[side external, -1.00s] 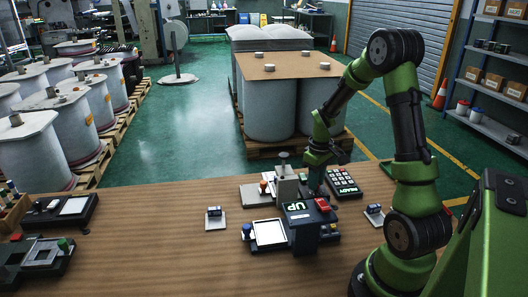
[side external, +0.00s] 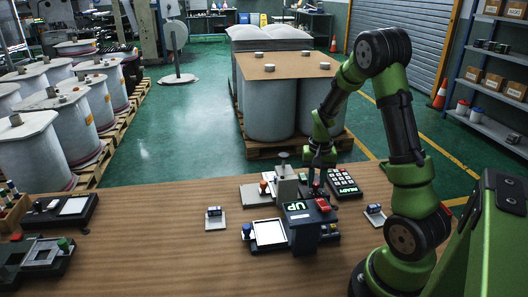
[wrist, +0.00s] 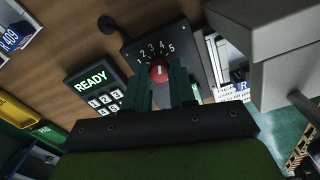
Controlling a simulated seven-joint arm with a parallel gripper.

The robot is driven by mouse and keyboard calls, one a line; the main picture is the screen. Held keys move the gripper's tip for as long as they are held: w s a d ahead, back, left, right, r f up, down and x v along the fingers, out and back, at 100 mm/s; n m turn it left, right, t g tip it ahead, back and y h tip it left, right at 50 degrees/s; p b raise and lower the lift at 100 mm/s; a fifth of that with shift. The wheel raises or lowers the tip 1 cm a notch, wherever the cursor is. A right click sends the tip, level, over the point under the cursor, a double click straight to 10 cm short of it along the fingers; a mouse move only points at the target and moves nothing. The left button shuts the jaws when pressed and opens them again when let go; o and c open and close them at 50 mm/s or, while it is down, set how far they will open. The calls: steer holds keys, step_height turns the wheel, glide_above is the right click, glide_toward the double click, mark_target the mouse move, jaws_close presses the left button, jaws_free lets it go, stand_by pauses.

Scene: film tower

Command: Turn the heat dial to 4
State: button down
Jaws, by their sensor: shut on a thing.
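The heat dial is a red knob (wrist: 159,71) on a dark panel (wrist: 150,38) marked 1 to 5 in an arc. It sits between the green fingers of my gripper (wrist: 160,86) in the wrist view, and the fingers are closed on it. A short white mark shows on the knob; I cannot tell exactly which number it points to. In the side view my gripper (side external: 315,186) is low over the bench behind the block marked UP (side external: 299,214).
A keypad reading READY (wrist: 90,84) lies left of the dial in the wrist view and right of my gripper in the side view (side external: 344,183). A grey box-like part (wrist: 275,55) stands close on the right. Bare bench (side external: 150,222) lies left of the devices.

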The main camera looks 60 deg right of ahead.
mark_target(316, 183)
steer(key=shift+m, duration=0.6)
steer(key=c, duration=0.9)
jaws_free()
step_height(316, 183, up, 17)
steer(key=shift+d, duration=0.1)
